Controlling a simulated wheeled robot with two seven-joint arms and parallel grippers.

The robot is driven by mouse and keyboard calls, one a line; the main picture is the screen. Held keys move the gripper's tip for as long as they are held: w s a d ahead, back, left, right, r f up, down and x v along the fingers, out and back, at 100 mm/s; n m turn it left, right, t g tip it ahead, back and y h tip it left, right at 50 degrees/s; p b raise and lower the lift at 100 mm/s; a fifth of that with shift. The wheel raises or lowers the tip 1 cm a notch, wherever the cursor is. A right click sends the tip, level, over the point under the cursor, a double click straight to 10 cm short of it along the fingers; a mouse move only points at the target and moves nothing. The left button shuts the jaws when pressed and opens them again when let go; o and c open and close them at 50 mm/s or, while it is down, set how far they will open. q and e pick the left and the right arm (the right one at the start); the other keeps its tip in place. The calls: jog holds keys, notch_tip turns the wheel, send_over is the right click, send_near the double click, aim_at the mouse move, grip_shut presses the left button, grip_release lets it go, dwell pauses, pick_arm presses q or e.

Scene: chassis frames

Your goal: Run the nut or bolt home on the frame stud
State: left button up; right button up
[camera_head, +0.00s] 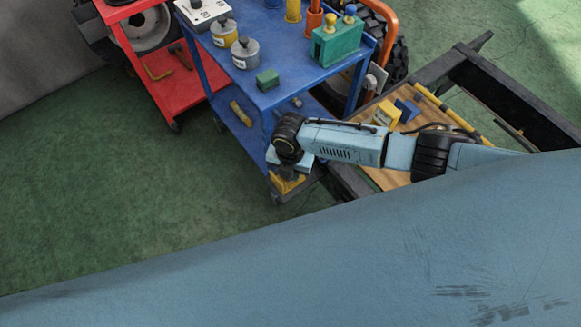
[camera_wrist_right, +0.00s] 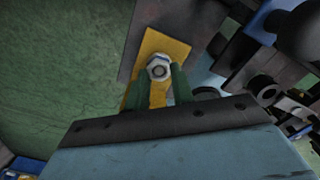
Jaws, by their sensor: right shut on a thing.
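In the right wrist view a silvery hex nut (camera_wrist_right: 158,67) sits over a yellow plate (camera_wrist_right: 165,42), with a round end showing in its middle. My right gripper (camera_wrist_right: 161,76) has its two green fingers on either side of the nut and is shut on it. How far the nut is down on the stud cannot be told. In the head view my right arm comes in from the right, and its gripper (camera_head: 287,173) points down over a yellow piece (camera_head: 288,185) at the end of a dark frame part. The nut is hidden there. My left gripper is not in view.
A blue cart (camera_head: 262,98) with cans, a green block and a green holder stands just behind my right gripper. A red cart (camera_head: 183,97) stands further left. The dark chassis frame (camera_head: 510,98) and a wooden board (camera_head: 386,178) lie right. Green floor at left is clear.

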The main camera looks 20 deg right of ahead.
jog(key=shift+r+m, duration=0.1)
jog(key=shift+m, duration=0.5)
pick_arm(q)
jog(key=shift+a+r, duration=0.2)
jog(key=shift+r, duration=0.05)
pick_arm(e)
jog(key=shift+w, duration=0.1)
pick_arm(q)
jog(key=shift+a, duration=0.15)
pick_arm(e)
jog(key=shift+a+r+m+p, duration=0.1)
jog(key=shift+m+p, duration=0.5)
jog(key=shift+m, duration=0.3)
jog(key=m+p, duration=0.1)
jog(key=m, duration=0.2)
jog(key=shift+w+m, duration=0.1)
jog(key=shift+m, duration=0.5)
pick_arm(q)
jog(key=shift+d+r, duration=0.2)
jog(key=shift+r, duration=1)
